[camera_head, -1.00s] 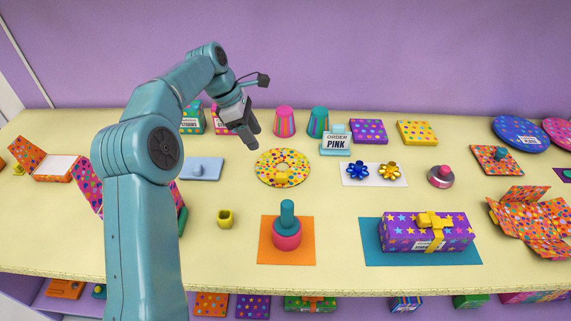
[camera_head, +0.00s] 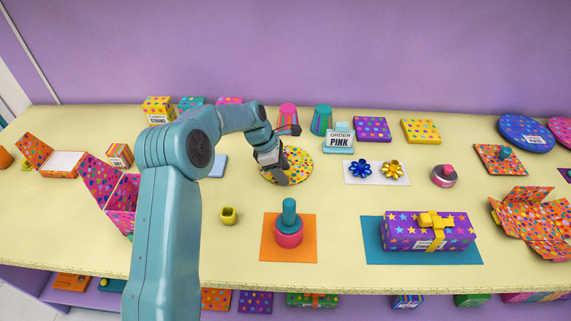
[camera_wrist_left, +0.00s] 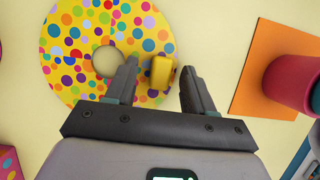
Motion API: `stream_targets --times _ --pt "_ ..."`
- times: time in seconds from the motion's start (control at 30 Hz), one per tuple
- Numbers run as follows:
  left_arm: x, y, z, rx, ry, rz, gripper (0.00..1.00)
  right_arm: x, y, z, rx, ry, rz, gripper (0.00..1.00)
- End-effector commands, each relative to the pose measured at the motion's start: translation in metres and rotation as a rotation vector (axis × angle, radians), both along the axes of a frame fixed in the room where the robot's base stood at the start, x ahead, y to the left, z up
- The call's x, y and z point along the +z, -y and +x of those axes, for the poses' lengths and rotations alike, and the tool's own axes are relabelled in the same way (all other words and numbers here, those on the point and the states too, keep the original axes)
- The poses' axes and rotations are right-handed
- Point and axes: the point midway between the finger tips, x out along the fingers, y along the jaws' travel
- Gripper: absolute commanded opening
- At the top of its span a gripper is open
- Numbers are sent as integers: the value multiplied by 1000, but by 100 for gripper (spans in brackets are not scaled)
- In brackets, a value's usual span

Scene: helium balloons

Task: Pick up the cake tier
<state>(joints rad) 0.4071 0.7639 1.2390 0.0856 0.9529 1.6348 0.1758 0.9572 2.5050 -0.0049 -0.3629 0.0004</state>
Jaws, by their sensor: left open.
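A flat yellow ring with coloured dots (camera_head: 302,163) lies on the table, its round hole showing the table top in the left wrist view. A small yellow knob (camera_wrist_left: 162,72) stands on the ring beside the hole. My left gripper (camera_head: 283,181) is over the ring, pointing down, and hides part of it in the head view. Its open fingers show on either side of the knob in the left wrist view; I cannot tell whether they touch it. A pink round block with a teal knob (camera_head: 289,233) stands on an orange mat. No label names the cake tier. My right gripper is out of view.
The orange mat (camera_head: 306,251) is front right of my left gripper. A small yellow cup (camera_head: 229,216) stands nearby. Behind are striped and teal cups (camera_head: 287,117) and an ORDER PINK sign (camera_head: 338,139). A purple starred gift (camera_head: 400,232) lies to the right.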

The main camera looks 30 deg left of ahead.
Motion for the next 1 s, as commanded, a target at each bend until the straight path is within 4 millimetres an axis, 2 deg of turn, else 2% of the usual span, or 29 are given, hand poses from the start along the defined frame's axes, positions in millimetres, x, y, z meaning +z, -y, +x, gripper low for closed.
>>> stream_targets --times 0.23,0.27,0.4,0.43,0.77,0.87,1.0 --pt "-3 1 1 1 2 1 53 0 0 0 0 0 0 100" --pt "-3 1 1 1 2 1 50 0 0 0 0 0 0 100" --pt "-3 1 1 1 2 1 4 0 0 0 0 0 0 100" --pt "-3 1 1 1 2 1 0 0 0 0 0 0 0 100" --pt "-2 1 1 0 1 0 0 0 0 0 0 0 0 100" --pt "6 1 1 1 2 1 0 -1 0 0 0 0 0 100" --pt "27 0 1 0 5 2 0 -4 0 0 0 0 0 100"
